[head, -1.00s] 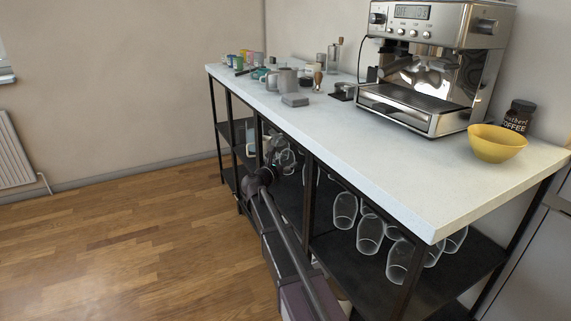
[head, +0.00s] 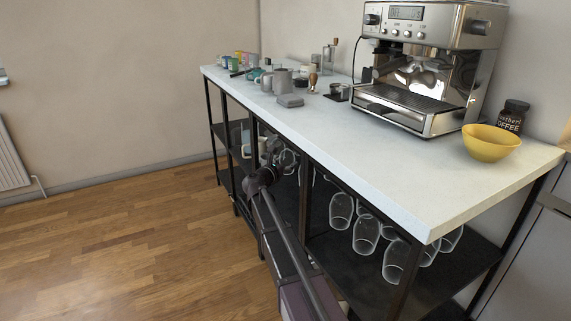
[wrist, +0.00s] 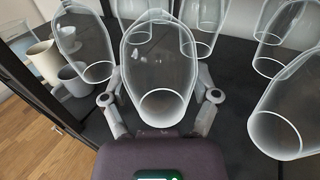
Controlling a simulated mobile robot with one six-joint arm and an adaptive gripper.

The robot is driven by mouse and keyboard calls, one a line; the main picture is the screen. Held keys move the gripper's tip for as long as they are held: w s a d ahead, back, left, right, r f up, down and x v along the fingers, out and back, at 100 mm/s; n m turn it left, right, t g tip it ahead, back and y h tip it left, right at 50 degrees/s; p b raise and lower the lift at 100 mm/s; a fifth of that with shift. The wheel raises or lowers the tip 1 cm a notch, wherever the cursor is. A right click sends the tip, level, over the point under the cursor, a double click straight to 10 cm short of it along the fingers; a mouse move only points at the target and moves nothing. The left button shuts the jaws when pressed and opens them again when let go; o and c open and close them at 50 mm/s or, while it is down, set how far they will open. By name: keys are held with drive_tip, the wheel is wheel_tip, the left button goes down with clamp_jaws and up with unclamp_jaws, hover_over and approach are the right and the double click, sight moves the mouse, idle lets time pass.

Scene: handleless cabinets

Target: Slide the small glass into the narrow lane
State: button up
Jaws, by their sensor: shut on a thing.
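My gripper (wrist: 160,103) is shut on a clear stemware glass (wrist: 160,62), with one finger on each side of its bowl. The held glass is mouth down, its open rim facing my wrist camera. In the head view my gripper (head: 272,152) is under the countertop at the left bay of the rack, and the glass (head: 288,160) shows partly behind it. The rails that would mark the narrow lane, and the top of the held glass, are hidden in both views.
Mugs (wrist: 45,60) sit at far left. More glasses hang in the right bay (head: 366,234). A black post (head: 306,200) divides the bays.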

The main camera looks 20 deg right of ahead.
drive_tip(key=shift+w+d, duration=0.15)
drive_tip(key=shift+d, duration=0.65)
drive_tip(key=o, duration=0.7)
drive_tip(key=shift+o, duration=0.2)
drive_tip(key=shift+a, duration=0.1)
drive_tip(key=v, duration=1.2)
idle(0.6)
